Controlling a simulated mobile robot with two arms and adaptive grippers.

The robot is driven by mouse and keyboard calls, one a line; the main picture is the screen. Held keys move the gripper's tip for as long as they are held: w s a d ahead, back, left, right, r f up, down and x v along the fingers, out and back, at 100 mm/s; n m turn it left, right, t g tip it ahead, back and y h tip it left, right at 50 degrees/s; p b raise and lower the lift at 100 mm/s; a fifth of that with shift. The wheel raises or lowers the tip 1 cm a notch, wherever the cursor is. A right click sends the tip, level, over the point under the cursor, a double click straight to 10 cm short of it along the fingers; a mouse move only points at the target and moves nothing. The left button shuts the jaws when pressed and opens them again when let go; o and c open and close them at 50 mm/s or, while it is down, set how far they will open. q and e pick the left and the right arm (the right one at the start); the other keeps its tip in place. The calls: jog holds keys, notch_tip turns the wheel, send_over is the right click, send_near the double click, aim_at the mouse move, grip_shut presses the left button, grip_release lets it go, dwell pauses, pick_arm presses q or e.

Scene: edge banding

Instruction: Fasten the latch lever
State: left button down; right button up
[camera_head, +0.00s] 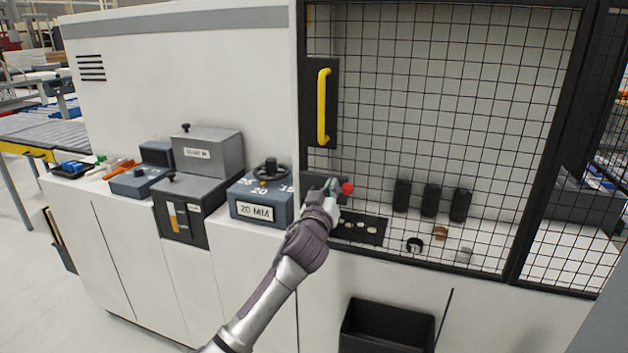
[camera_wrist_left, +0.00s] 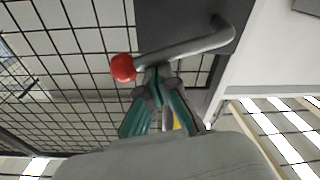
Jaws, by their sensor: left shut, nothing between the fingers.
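The latch lever shows in the left wrist view as a grey bent bar (camera_wrist_left: 190,44) with a red ball knob (camera_wrist_left: 123,68) at its end. It is mounted on a dark plate at the edge of the mesh door. In the head view the red knob (camera_head: 347,188) shows just right of my left gripper (camera_head: 331,186). My left gripper is shut with nothing between its fingers. In the left wrist view its green-sided fingertips (camera_wrist_left: 158,72) are at the lever bar, right of the knob; I cannot tell whether they touch it. My right gripper is not in view.
The mesh door (camera_head: 440,110) has a yellow handle (camera_head: 323,106) above the latch. A dial box marked 20 MM (camera_head: 258,200) stands left of my gripper. A black bin (camera_head: 386,326) is below. Several black cylinders stand behind the mesh.

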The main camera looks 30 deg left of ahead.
pick_arm(q)
jog(key=shift+w+d+f+m+h+b, duration=0.15)
jog(key=shift+f+m, duration=0.25)
jog(key=shift+m, duration=0.35)
jog(key=shift+s+d+f+m+h+b, duration=0.1)
jog(key=shift+d+f+m+h+b, duration=0.1)
jog(key=shift+f+m, duration=0.35)
jog(key=shift+w+d+f+m+h+b, duration=0.15)
jog(key=shift+f+m, duration=0.1)
jog(key=shift+m, duration=0.65)
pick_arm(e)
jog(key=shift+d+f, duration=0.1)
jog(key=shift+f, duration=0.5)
pick_arm(q)
jog(key=shift+s+f, duration=0.1)
jog(key=shift+s, duration=0.05)
notch_tip(320, 180, up, 5)
jog(key=w+p, duration=0.1)
jog(key=p, duration=0.3)
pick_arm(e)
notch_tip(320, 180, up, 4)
pick_arm(q)
jog(key=f+b+v, duration=0.1)
jog(key=b+v, duration=0.3)
jog(key=v, duration=0.6)
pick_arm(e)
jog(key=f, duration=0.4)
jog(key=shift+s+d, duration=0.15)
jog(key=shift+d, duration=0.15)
